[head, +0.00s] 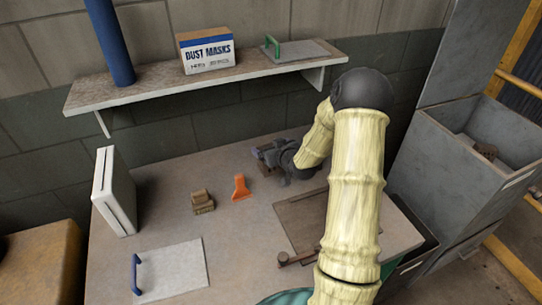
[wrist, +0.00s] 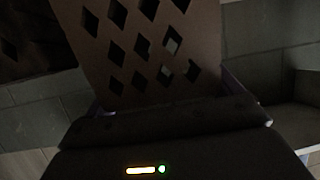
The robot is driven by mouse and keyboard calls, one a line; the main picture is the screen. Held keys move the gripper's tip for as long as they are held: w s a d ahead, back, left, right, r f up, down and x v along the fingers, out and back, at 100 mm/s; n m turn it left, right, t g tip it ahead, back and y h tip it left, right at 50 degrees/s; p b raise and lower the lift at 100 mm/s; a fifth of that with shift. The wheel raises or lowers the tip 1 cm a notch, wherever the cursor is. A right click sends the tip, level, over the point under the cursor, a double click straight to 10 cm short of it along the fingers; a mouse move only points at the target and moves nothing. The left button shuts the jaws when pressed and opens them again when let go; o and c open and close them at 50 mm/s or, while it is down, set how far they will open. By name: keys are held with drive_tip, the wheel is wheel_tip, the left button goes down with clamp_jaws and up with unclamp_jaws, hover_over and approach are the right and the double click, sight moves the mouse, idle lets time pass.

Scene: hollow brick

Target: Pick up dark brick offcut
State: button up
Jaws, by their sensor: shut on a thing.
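The dark brick offcut (wrist: 152,62) is a brown piece with rows of diamond-shaped holes. It fills the upper middle of the wrist view, rising from between my jaws. My gripper (head: 262,156) is shut on it at the back of the workbench in the head view. There the offcut (head: 265,171) shows only as a small dark brown patch, mostly hidden by my gripper. I cannot tell whether it touches the bench.
Tan brick pieces (head: 203,201) and an orange scraper-like tool (head: 240,188) lie left of my gripper. A brown board (head: 298,222) lies to the right. The shelf (head: 145,91) overhangs behind. A grey bin (head: 465,157) with contents stands far right.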

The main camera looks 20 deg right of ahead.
wheel_tip(320, 180, up, 6)
drive_tip(key=shift+f, duration=0.25)
drive_tip(key=shift+s+f, duration=0.1)
idle(0.5)
